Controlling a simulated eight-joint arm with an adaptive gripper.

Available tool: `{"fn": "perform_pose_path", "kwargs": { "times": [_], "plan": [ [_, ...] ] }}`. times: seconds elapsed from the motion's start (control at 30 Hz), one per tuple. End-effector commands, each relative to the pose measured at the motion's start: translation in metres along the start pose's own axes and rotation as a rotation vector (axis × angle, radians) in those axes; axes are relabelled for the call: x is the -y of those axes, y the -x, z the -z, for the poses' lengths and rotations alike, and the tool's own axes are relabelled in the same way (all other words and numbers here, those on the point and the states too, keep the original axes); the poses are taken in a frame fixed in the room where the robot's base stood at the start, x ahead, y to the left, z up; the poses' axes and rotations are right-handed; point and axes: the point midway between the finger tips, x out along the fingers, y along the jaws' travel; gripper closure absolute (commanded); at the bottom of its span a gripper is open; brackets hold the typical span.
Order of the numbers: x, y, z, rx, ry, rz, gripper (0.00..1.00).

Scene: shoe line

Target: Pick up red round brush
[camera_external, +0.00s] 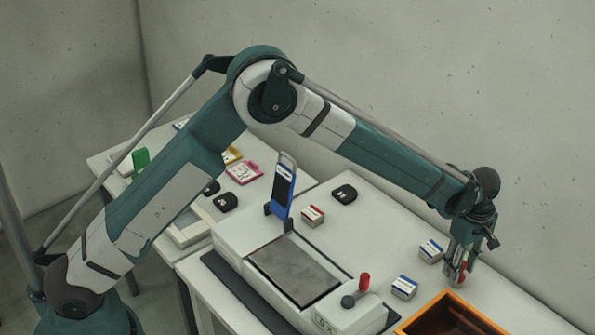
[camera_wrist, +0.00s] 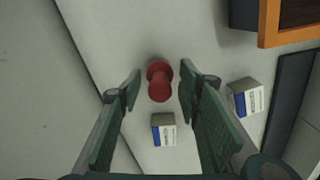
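The red round brush (camera_wrist: 159,84) stands on the white table (camera_wrist: 110,30) in the wrist view, with a round knob end and a narrower neck visible. My gripper (camera_wrist: 160,90) is open around it, one finger on each side, with a gap to both fingers. In the external view my gripper (camera_external: 459,273) points down at the right part of the table. A bit of red shows between its fingers, but the brush is mostly hidden there.
White-and-blue boxes (camera_external: 430,250) (camera_external: 404,288) lie near my gripper; they also show in the wrist view (camera_wrist: 164,135) (camera_wrist: 246,98). An orange-rimmed bin (camera_external: 482,310) stands in front. A wall is behind.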

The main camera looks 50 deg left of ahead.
Motion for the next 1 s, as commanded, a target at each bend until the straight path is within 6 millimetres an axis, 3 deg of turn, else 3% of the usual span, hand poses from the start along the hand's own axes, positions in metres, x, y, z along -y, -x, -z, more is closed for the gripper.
{"fn": "perform_pose_path", "kwargs": {
  "times": [0.17,0.4,0.77,1.0],
  "plan": [
    [0.000,0.000,0.000,0.000,0.000,0.000,0.66],
    [0.000,0.000,0.000,0.000,0.000,0.000,0.96],
    [0.000,0.001,0.000,0.000,0.000,0.000,0.97],
    [0.000,0.015,0.000,0.000,0.000,0.000,0.97]
  ]
}}
